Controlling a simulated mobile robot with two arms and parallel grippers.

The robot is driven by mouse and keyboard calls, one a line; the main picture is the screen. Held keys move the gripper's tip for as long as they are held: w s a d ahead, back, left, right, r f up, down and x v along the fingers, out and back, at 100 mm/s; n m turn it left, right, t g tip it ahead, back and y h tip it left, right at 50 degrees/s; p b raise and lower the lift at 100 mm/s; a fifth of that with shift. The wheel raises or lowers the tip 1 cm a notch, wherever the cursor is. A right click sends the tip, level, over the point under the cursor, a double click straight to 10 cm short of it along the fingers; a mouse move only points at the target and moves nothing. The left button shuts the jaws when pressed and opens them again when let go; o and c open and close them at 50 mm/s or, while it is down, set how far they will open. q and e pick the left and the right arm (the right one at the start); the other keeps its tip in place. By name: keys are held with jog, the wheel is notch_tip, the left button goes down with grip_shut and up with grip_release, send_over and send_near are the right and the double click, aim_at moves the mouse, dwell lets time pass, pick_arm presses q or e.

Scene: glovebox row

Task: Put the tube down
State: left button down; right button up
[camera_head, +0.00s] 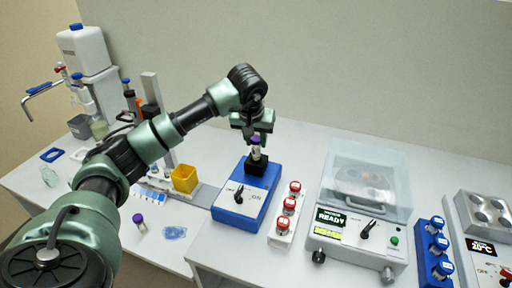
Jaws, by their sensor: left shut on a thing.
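My left gripper (255,138) points down over the blue mixer (238,205) and is shut on a tube (256,153) with a purple cap. The tube is upright, and its lower end is at the black cup on top of the mixer; I cannot tell whether it rests on the cup's bottom. The mixer has a black knob with OFF and ON marks on its front. My right gripper is not in view.
A white rack (280,238) of red-capped tubes stands just right of the mixer. A clear-lidded machine (355,252) showing READY and a blue rack (431,268) are further right. A yellow box (185,179) stands left. The bench behind the mixer is clear.

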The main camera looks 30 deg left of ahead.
aim_at(255, 145)
pick_arm(q)
notch_tip(255, 145, down, 3)
jog(key=shift+f+p, duration=0.2)
jog(key=shift+p, duration=0.15)
jog(key=shift+f, duration=0.15)
jog(key=shift+f, duration=0.2)
jog(key=c, duration=1.1)
grip_release()
jog(key=shift+o, duration=0.2)
jog(key=shift+r, duration=0.1)
